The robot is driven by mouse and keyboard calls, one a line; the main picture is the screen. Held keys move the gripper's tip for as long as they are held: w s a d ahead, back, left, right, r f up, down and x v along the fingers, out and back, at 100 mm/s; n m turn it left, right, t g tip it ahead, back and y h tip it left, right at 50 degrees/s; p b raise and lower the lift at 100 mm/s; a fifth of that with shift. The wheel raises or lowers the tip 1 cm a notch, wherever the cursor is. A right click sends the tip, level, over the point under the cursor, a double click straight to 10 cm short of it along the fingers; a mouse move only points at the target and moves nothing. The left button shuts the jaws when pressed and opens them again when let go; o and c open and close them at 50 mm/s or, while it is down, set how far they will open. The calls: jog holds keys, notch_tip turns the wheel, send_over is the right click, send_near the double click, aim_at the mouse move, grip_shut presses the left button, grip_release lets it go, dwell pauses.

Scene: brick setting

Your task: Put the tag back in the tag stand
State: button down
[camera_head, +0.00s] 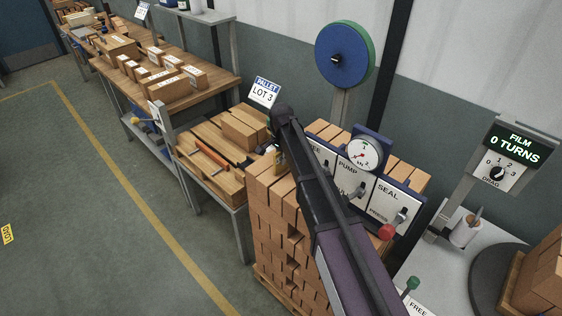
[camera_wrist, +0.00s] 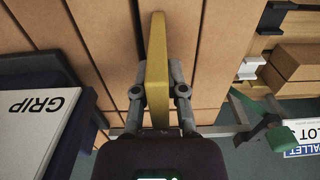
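My gripper (camera_wrist: 158,72) is shut on a flat yellow piece (camera_wrist: 157,45), seen nearly edge-on between the two fingers. No lettering shows on it, so I cannot tell for sure that it is the tag. In the head view my arm hides most of the gripper; a bit of yellow (camera_head: 278,157) shows at its end, by the brick stack (camera_head: 273,215). A blue-and-white PALLET LOT 3 sign (camera_head: 264,92) stands at the back of the wooden table, and also shows in the wrist view (camera_wrist: 303,140). I cannot make out a tag stand with certainty.
A GRIP plate (camera_wrist: 35,125) is close on the left in the wrist view. Boxes crowd the far bench (camera_head: 215,85). The floor (camera_head: 80,190) at left is open.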

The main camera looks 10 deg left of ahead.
dwell(0.4)
notch_tip(320, 180, up, 10)
jog(key=p, duration=1)
jog(key=shift+f, duration=0.1)
dwell(0.6)
notch_tip(320, 180, down, 7)
jog(key=b, duration=0.7)
jog(key=shift+f, duration=0.1)
dwell(0.5)
notch_tip(320, 180, up, 8)
jog(key=p, duration=0.7)
jog(key=shift+f, duration=0.1)
jog(key=shift+f, duration=0.15)
notch_tip(320, 180, down, 6)
jog(key=b, duration=0.6)
dwell(0.4)
